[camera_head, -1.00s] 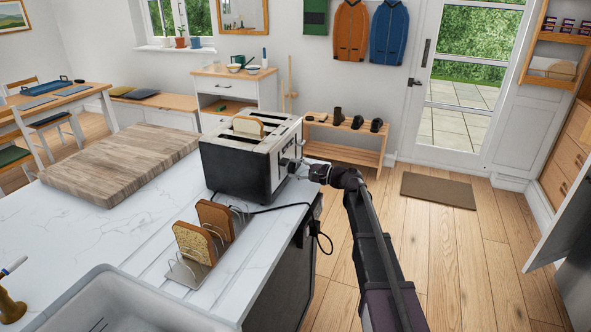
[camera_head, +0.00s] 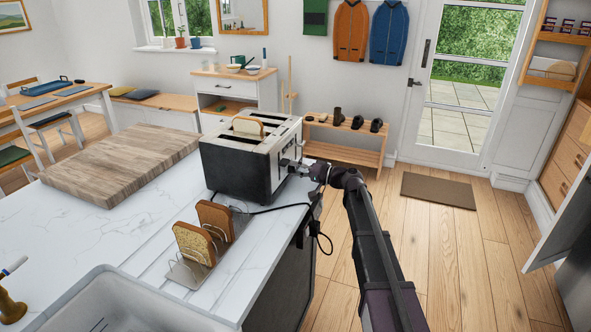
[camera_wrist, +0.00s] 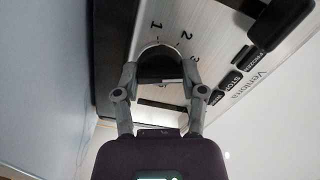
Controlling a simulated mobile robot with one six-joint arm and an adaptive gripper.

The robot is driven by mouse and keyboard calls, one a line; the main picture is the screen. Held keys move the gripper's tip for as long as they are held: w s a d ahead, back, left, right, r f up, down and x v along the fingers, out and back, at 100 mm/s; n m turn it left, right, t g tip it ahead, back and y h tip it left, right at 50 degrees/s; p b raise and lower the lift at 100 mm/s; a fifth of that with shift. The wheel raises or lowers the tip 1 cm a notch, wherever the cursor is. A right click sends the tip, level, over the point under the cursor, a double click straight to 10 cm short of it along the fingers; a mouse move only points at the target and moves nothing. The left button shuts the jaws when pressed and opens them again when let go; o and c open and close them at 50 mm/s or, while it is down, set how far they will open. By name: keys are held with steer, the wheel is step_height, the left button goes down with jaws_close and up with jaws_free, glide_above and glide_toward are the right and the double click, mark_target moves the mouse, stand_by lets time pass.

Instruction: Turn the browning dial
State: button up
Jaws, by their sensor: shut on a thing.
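The toaster (camera_head: 240,165) stands on the white counter, black and silver, with a slice of bread (camera_head: 248,127) showing in a top slot. Its front panel (camera_wrist: 205,60) fills much of the wrist view. The browning dial (camera_wrist: 160,66) is a dark round knob with a pale rim, beside the printed numbers 1, 2 and 3. My gripper (camera_wrist: 160,80) is shut on the dial, one finger on each side of it. In the head view my gripper (camera_head: 301,168) reaches the toaster's right-hand face, and the dial is mostly hidden there.
Dark buttons (camera_wrist: 229,85) and a black lever (camera_wrist: 278,22) sit beside the dial on the panel. A toast rack (camera_head: 190,270) with two slices stands in front of the toaster. A power cord (camera_head: 285,206) crosses the counter edge. A wooden board (camera_head: 120,160) lies left.

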stand_by(0.4)
steer(key=o, duration=1.2)
steer(key=shift+c, duration=0.2)
steer(key=v, duration=1.2)
steer(key=shift+a, duration=0.1)
